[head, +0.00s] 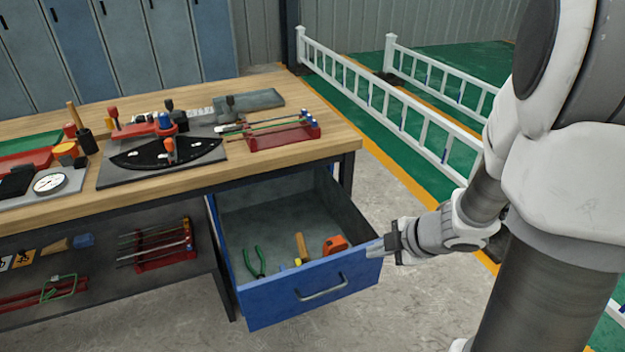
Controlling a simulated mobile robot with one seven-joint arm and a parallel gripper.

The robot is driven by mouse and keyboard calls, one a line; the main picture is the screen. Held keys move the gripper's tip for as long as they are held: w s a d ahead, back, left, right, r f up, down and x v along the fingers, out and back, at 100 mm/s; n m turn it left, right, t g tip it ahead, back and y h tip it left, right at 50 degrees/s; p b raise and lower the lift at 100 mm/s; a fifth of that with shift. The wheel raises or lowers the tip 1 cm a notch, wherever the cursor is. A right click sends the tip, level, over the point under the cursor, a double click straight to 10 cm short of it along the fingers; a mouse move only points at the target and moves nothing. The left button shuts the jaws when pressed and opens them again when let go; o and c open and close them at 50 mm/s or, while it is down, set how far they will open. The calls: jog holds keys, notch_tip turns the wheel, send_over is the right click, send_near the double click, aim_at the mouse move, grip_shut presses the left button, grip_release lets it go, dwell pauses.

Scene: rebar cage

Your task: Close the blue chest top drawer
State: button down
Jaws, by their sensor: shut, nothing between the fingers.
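The blue chest's top drawer (264,302) is pulled out from under the workbench. Its blue front has a grey bar handle (322,288). Inside the drawer lie green-handled pliers (254,263), a tool with a wooden handle (302,247) and an orange tape measure (335,244). My gripper (379,247) is shut and empty, at the right end of the drawer front near its top edge. I cannot tell whether the fingertips touch the front. The rest of the chest is mostly hidden by the drawer and bench.
The wooden workbench (330,146) overhangs the drawer and holds a red tool rack (283,134) and a mitre tool (168,153). A lower shelf (100,282) at left carries more tools. White railings (400,110) stand behind at right. Grey floor in front of the drawer looks clear.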

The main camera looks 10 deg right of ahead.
jog(key=n+g+y, duration=0.2)
send_near(335, 288)
jog(key=w+a+f+b, duration=0.1)
jog(key=b, duration=0.1)
jog(key=w+a+f+b, duration=0.1)
jog(key=a+f+b, duration=0.1)
jog(key=b, duration=0.1)
jog(key=w+a+f+b, duration=0.1)
jog(key=a+b, duration=0.1)
jog(key=shift+w+f, duration=0.2)
jog(key=shift+w+a, duration=0.15)
jog(key=shift+w, duration=0.45)
jog(key=shift+r, duration=0.1)
